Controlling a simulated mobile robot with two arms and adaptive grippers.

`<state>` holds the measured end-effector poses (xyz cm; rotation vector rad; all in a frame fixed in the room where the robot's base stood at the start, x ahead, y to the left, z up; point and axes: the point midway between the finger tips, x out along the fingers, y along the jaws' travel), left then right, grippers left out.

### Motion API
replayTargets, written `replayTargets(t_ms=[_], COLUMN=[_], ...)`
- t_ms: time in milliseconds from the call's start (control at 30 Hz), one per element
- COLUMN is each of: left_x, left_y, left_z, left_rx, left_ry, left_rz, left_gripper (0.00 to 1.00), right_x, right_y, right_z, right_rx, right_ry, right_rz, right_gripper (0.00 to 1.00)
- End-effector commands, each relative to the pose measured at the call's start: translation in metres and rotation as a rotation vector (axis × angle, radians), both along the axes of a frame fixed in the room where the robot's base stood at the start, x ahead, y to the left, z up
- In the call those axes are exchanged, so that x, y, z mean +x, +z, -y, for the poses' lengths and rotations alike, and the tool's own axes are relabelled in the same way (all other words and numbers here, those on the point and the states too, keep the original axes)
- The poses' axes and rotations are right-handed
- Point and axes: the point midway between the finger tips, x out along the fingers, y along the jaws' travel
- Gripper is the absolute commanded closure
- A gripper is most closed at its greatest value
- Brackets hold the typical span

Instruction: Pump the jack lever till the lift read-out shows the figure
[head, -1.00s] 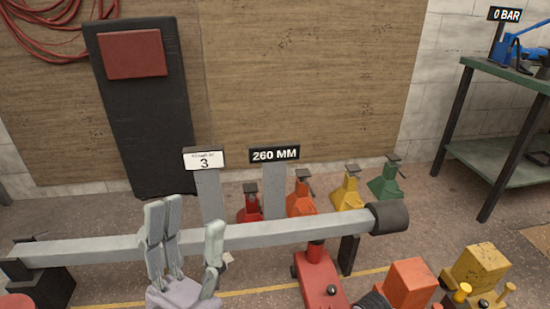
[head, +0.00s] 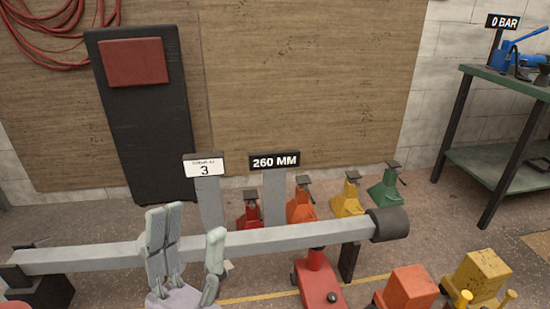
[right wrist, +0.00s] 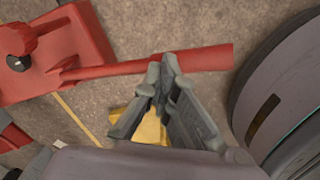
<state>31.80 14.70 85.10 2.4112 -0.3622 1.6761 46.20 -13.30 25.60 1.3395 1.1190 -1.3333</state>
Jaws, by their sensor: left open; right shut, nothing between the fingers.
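The read-out sign (head: 274,160) shows 260 MM. A white card (head: 203,166) left of it shows a 3; its small upper line is too small to read. The red jack (head: 320,285) stands under a long grey beam (head: 280,240). Its red lever (right wrist: 190,60) runs rightward from the jack body (right wrist: 75,45) in the right wrist view. My right gripper (right wrist: 163,68) is shut and empty, its fingertips over the lever in that view; I cannot tell whether they touch it. My left gripper (head: 190,225) is open and empty in front of the beam.
Red, orange, yellow and green stands (head: 348,197) line the floor behind the beam. Orange (head: 408,287) and yellow (head: 480,270) blocks sit at front right. A green bench (head: 510,80) with a blue pump and a 0 BAR sign is at right. A dark padded board (head: 148,120) leans at the wall.

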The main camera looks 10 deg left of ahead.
Motion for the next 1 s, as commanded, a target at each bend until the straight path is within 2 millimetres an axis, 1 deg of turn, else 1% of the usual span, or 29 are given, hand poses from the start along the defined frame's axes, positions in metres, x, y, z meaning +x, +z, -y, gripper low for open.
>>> replayTargets(t_ms=[100, 367, 500, 800, 1000], left_x=[0.017, 0.050, 0.067, 0.095, 0.109], left_y=[-0.006, -0.023, -0.034, -0.066, -0.091], left_z=[0.004, 0.010, 0.013, 0.016, 0.016], left_rx=[0.029, 0.090, 0.122, 0.189, 0.231], left_ry=[0.005, 0.015, 0.021, 0.033, 0.041], left_rz=[-0.091, -0.286, -0.393, -0.620, -0.770], left_gripper=[0.49, 0.49, 0.49, 0.49, 0.49], right_x=[-0.003, -0.003, -0.003, -0.003, -0.003], right_y=[0.001, 0.009, 0.014, 0.023, 0.029], right_z=[0.000, 0.000, 0.000, 0.000, 0.000], right_rx=[-0.002, -0.002, -0.002, -0.002, -0.001], right_ry=[0.000, 0.000, 0.000, 0.000, 0.000], right_rz=[-0.006, -0.006, -0.006, -0.006, -0.006], right_gripper=[1.00, 1.00, 1.00, 1.00, 1.00])
